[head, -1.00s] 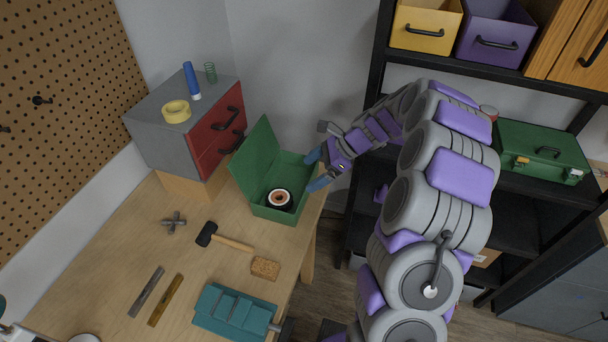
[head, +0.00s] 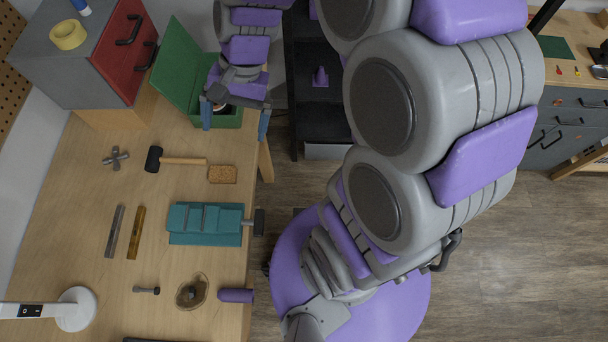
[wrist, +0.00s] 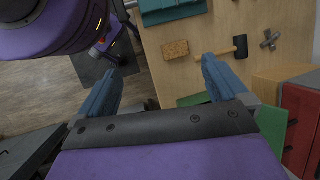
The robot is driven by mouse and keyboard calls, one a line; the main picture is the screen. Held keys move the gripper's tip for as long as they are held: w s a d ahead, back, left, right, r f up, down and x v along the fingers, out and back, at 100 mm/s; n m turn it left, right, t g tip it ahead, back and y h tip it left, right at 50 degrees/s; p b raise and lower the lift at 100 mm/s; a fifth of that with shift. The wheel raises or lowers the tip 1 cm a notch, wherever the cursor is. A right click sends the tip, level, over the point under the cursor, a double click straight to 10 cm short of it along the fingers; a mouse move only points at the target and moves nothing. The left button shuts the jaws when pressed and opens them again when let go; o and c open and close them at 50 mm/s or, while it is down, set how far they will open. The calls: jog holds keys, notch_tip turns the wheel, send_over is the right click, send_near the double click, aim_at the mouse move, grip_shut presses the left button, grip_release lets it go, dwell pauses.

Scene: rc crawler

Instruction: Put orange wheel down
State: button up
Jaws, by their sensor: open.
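My gripper (head: 235,117) is open above the near side of the green box (head: 181,75), with its blue fingers apart. In the wrist view my gripper (wrist: 160,72) is also open, with nothing between its fingers. The black wheel with the orange hub (head: 221,106) is in the green box and mostly hidden behind my gripper in the head view. The wheel does not show in the wrist view, where only a green part of the box (wrist: 271,126) shows behind the wrist.
The wooden bench (head: 180,270) holds a hammer (head: 180,161), a sponge (head: 222,174), a teal vise (head: 205,222), a metal cross piece (head: 115,158) and a lamp base (head: 76,310). A grey cabinet with red drawers (head: 125,50) stands beside the box. Bare bench lies between the tools.

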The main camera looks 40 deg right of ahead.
jog(key=s+d+n+h, duration=0.2)
jog(key=s+n, duration=0.2)
jog(key=s, duration=0.4)
jog(key=s+d+n+h, duration=0.2)
jog(key=s+n, duration=0.1)
jog(key=s, duration=0.6)
jog(key=shift+s+n+h, duration=0.3)
jog(key=shift+n, duration=0.1)
